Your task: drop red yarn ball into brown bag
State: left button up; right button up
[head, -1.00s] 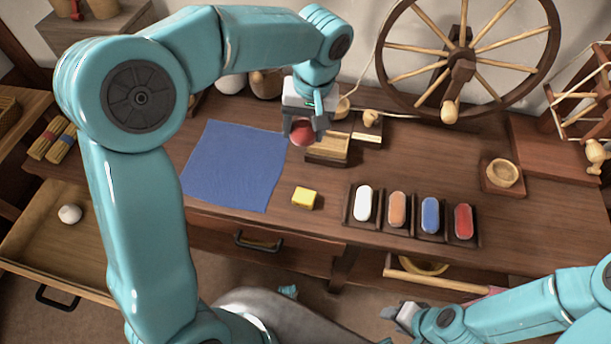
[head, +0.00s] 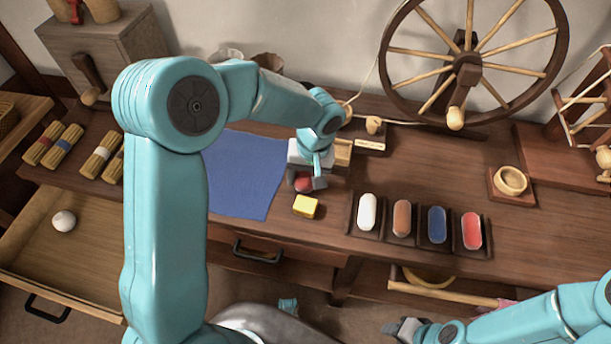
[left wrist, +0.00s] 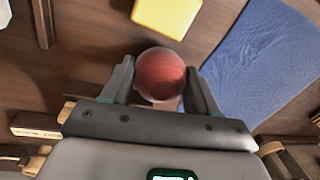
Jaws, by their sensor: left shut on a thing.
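My left gripper (head: 306,184) is shut on the red yarn ball (head: 303,182). In the left wrist view the ball (left wrist: 160,72) sits between the two fingertips of the gripper (left wrist: 160,82). In the head view the gripper is over the table by the right edge of the blue cloth, just behind the yellow block. A brown bag (head: 266,63) stands at the back of the table, partly hidden behind my left arm. My right gripper (head: 403,329) is low at the front, away from the ball; its jaws are too unclear to judge.
A yellow block (head: 305,206) lies in front of the ball. The blue cloth (head: 245,175) is flat and bare. Several coloured pieces stand in dark holders to the right. A spinning wheel (head: 468,70) stands at the back. An open drawer (head: 95,262) at left holds a white ball (head: 64,221).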

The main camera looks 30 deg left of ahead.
pick_arm(q)
jog(key=shift+f, duration=0.2)
jog(key=o, duration=1.1)
jog(key=shift+c, duration=0.2)
jog(key=shift+r, duration=0.1)
